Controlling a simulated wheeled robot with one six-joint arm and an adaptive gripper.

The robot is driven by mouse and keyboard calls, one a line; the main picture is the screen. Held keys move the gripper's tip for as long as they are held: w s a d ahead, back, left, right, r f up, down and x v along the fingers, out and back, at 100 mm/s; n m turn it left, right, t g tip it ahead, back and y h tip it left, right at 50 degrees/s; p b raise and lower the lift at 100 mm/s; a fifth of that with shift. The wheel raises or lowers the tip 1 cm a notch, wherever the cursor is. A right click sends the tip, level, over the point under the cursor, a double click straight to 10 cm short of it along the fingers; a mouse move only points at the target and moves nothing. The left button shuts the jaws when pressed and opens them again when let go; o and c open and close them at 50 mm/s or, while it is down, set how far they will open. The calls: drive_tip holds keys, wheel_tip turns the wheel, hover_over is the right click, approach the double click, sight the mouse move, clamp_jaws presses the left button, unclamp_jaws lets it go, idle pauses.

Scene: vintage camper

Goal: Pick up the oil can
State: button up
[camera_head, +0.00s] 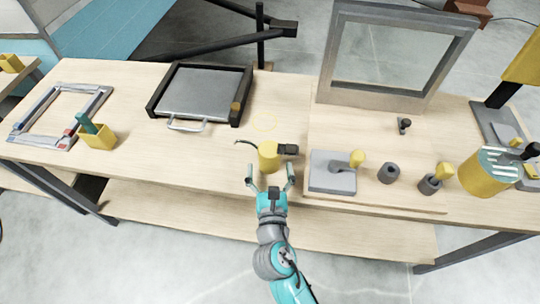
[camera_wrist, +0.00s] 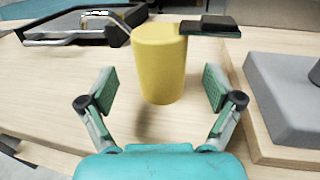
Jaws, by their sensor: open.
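The oil can (camera_head: 268,156) is a small yellow cylinder with a thin dark spout pointing left and a black handle pointing right. It stands upright on the wooden workbench (camera_head: 200,150) near the front edge. My gripper (camera_head: 269,178) is just in front of it, fingers spread open and pointing at it. In the wrist view the yellow body of the oil can (camera_wrist: 160,65) shows beyond and between the two open fingers of my gripper (camera_wrist: 158,88). The jaws hold nothing. The can's far side is hidden.
A grey block with a yellow-handled tool (camera_head: 332,172) sits close to the right of the can; its edge also shows in the wrist view (camera_wrist: 285,100). A dark tray with a metal lid (camera_head: 203,92) lies behind left. A yellow cup (camera_head: 99,136) stands further left.

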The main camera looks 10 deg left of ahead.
drive_tip(key=shift+w+a+f, duration=0.1)
drive_tip(key=shift+w+a, duration=0.05)
drive_tip(key=shift+w, duration=0.95)
drive_tip(key=shift+w+a, duration=0.15)
drive_tip(key=shift+w, duration=0.95)
drive_tip(key=c, duration=1.3)
